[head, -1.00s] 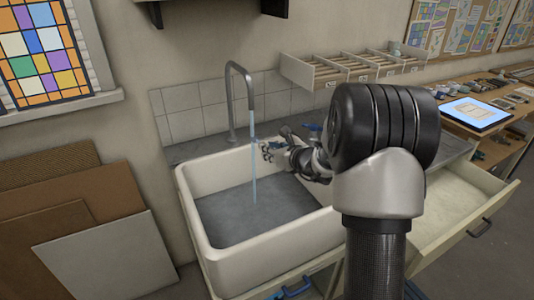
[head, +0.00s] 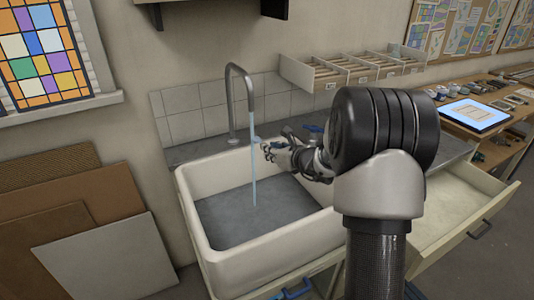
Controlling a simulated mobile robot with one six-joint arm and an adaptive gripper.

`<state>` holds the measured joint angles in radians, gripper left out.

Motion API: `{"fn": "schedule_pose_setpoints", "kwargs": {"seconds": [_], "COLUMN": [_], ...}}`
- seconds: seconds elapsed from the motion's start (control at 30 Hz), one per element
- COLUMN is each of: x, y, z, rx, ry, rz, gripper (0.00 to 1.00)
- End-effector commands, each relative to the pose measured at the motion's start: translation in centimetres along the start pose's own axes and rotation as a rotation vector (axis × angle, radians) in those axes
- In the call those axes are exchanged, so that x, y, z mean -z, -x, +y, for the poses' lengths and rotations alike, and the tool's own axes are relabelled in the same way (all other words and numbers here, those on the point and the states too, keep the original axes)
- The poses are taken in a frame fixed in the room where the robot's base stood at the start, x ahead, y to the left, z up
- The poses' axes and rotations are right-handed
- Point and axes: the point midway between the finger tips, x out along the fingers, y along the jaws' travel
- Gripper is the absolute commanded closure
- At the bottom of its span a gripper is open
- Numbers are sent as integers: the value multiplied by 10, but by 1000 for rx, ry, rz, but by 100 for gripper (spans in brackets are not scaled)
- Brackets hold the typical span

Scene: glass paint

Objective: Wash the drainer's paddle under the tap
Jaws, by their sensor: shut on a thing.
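The tap (head: 235,100) stands at the back of the white sink (head: 212,255), and a thin stream of water (head: 253,165) runs from its spout into the basin. My gripper (head: 268,147) is over the back right part of the sink, just right of the stream and close to it. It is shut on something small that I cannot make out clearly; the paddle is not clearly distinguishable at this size. A small blue thing (head: 312,128) shows behind my wrist. My arm hides the right part of the sink and counter.
A drawer (head: 455,210) stands open at the right of the sink. A divided rack (head: 350,68) hangs on the wall behind. Boards (head: 105,255) lean on the wall at the left. A bench with a lit tablet (head: 475,114) is at the far right.

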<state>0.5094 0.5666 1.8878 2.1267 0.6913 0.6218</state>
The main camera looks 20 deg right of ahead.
Motion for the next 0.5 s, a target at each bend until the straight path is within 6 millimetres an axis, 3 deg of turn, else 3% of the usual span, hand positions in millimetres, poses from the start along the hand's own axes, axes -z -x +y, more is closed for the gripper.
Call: {"fn": "schedule_pose_setpoints", "kwargs": {"seconds": [0.5], "x": [1], "y": [4], "z": [11], "rx": [0], "ry": [0], "rz": [-1], "gripper": [100]}}
